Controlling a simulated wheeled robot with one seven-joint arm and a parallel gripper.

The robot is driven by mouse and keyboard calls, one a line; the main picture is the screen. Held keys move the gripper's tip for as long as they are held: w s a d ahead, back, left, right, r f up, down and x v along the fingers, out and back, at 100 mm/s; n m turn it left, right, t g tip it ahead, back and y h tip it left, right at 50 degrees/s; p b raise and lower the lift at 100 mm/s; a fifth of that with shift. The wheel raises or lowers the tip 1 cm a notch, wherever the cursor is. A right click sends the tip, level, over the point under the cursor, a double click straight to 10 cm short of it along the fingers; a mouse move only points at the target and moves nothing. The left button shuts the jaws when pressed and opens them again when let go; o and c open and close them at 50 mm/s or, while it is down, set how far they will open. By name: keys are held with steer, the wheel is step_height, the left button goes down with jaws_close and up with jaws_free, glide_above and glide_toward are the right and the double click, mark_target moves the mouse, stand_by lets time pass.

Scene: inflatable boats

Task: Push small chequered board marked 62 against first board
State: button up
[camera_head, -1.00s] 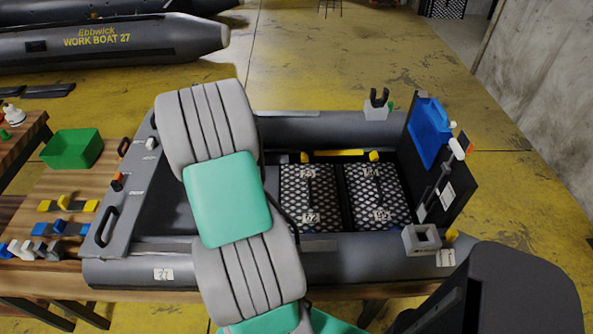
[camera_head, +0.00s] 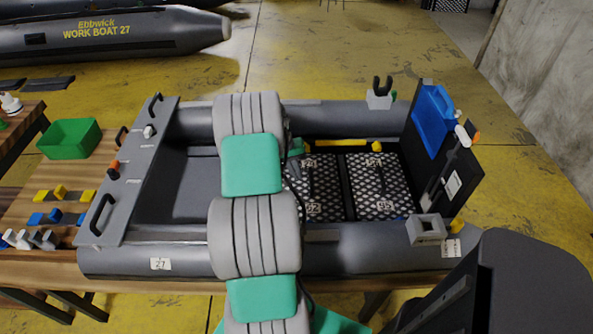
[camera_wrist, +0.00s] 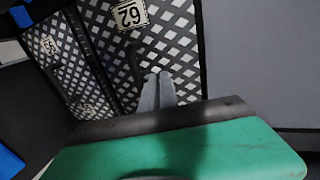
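The small chequered board marked 62 (camera_head: 306,184) lies flat on the boat floor. My arm covers its left part in the head view. It fills the upper middle of the wrist view (camera_wrist: 180,45), label near the top. The first board (camera_head: 380,184), apparently marked 95, lies to its right in the head view and at left in the wrist view (camera_wrist: 62,75). A dark strip separates the two boards. My gripper (camera_wrist: 158,91) is empty, its grey fingers close together over or beside the 62 board's lower part. I cannot tell whether they touch it. The head view mostly hides my gripper.
The boat's near tube (camera_head: 350,250) and far tube (camera_head: 335,115) flank the floor. A yellow bar (camera_head: 345,144) lies behind the boards. Bare grey floor (camera_head: 180,188) lies left of my arm.

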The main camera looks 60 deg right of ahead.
mark_target(299, 185)
step_height(299, 185, down, 4)
steer(key=shift+f+b, duration=0.1)
steer(key=shift+b, duration=1.15)
steer(key=shift+s+d+r, duration=0.15)
steer(key=shift+s+r, duration=0.1)
steer(key=shift+s, duration=0.15)
steer(key=shift+s+d+f, duration=0.1)
steer(key=shift+s+d, duration=0.15)
steer(key=shift+s, duration=0.25)
steer(key=shift+w+a, duration=0.5)
steer(key=shift+w, duration=0.35)
steer(key=shift+w+p, duration=0.1)
steer(key=shift+p, duration=0.2)
step_height(299, 185, up, 9)
steer(key=p, duration=0.6)
steer(key=shift+d, duration=0.1)
